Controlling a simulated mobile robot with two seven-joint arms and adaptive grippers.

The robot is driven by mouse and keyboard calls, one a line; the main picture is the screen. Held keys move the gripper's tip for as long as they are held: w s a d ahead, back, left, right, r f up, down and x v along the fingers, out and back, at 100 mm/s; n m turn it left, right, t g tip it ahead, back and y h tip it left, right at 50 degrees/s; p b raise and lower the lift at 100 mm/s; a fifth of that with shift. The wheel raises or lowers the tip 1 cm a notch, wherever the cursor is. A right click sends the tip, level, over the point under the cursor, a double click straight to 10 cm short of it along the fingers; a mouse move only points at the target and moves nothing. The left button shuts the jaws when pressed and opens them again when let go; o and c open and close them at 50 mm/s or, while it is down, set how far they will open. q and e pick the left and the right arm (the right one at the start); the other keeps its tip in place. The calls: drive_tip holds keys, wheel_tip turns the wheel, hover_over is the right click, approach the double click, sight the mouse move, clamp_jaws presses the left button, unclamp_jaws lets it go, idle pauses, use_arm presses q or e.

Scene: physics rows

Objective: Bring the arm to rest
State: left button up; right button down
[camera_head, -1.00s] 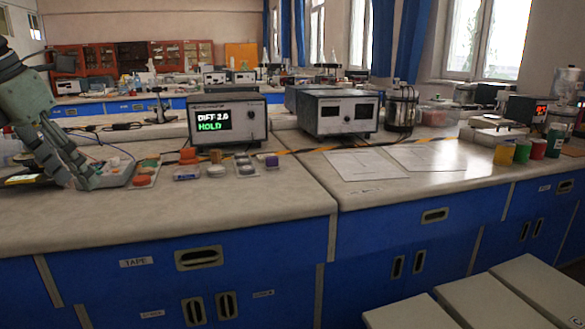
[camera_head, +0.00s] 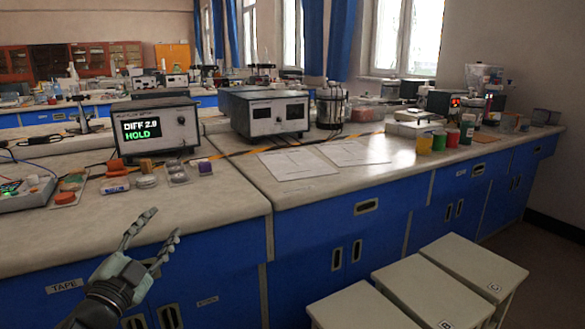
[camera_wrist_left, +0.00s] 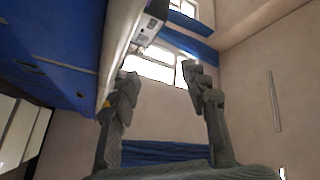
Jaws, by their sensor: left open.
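My left gripper (camera_head: 153,229) is in the head view at the lower left, in front of the bench's blue drawers. Its two fingers are spread, pointing up and to the right, and nothing is between them. In the left wrist view the open fingers (camera_wrist_left: 160,88) frame a wall and a bright window, with no object between them. The gripper appears apart from the bench. My right gripper is not in view.
The lab bench (camera_head: 225,205) has a bare front strip. On it stand a box reading "DIFF 2.0 HOLD" (camera_head: 157,127), a second instrument (camera_head: 263,113), small items and coloured jars (camera_head: 438,140). White-topped stools (camera_head: 430,295) stand at the lower right, near the bench.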

use_arm(q)
drive_tip(key=s+a+f+n+g+y, duration=0.25)
drive_tip(key=s+f+n+g, duration=0.2)
drive_tip(key=f, duration=0.75)
drive_tip(key=s+a+f+n+g+y, duration=0.2)
drive_tip(key=s+f+n+g+y, duration=0.3)
drive_tip(key=f, duration=0.7)
drive_tip(key=s+d+f+g+h, duration=0.1)
drive_tip(key=s+d+f+g, duration=0.1)
drive_tip(key=s+f, duration=0.6)
drive_tip(key=s+d+f+n+g+h, duration=0.1)
drive_tip(key=s+f+g, duration=0.4)
drive_tip(key=s, duration=0.8)
wheel_tip(320, 180, down, 3)
drive_tip(key=shift+s+d+r+h, duration=0.1)
drive_tip(key=shift+s+d+h, duration=0.2)
drive_tip(key=shift+d+h, duration=0.4)
